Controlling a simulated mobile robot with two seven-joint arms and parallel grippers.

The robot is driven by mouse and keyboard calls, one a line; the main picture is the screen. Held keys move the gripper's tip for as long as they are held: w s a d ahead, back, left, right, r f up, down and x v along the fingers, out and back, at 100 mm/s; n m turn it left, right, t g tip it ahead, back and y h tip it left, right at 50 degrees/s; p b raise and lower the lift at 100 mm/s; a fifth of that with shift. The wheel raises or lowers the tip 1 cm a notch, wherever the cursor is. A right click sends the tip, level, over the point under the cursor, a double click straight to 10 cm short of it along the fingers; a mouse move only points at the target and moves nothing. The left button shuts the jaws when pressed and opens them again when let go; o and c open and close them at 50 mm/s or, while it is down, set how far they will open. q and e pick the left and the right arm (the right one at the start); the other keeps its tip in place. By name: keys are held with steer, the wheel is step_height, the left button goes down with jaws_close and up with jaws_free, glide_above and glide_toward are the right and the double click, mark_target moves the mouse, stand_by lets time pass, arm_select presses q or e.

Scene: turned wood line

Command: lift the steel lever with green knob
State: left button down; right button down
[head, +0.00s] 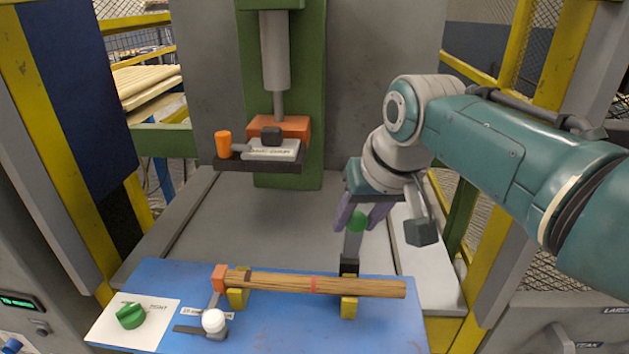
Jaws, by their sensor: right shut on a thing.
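The steel lever (352,246) stands roughly upright from a dark base at the back edge of the blue plate. Its green knob (357,222) is at the top. My right gripper (366,216) comes down from above with its purple fingers on either side of the knob and is shut on it. The arm's wrist hides nothing of the lever's lower part. My left gripper is not in view.
A wooden rod (275,283) with a red band lies across yellow supports on the blue plate (270,335), in front of the lever. A white-knobbed lever (213,321) and a green dial (131,316) are at left. An orange-handled press head (275,130) hangs behind.

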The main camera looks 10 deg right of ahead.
steer(key=shift+w+a+r, duration=0.25)
steer(key=shift+w+r, duration=0.1)
steer(key=shift+r, duration=0.1)
steer(key=c, duration=0.6)
jaws_free()
steer(key=shift+w, duration=0.1)
steer(key=shift+o, duration=0.7)
steer(key=shift+d+f, duration=0.1)
steer(key=shift+f, duration=0.05)
steer(key=shift+s, duration=0.2)
steer(key=shift+s+d+r+p, duration=0.15)
steer(key=shift+r+p, duration=0.15)
steer(key=shift+r, duration=0.15)
steer(key=p+v, duration=0.1)
steer(key=v, duration=0.8)
steer(key=shift+p, duration=0.4)
steer(key=shift+c, duration=0.2)
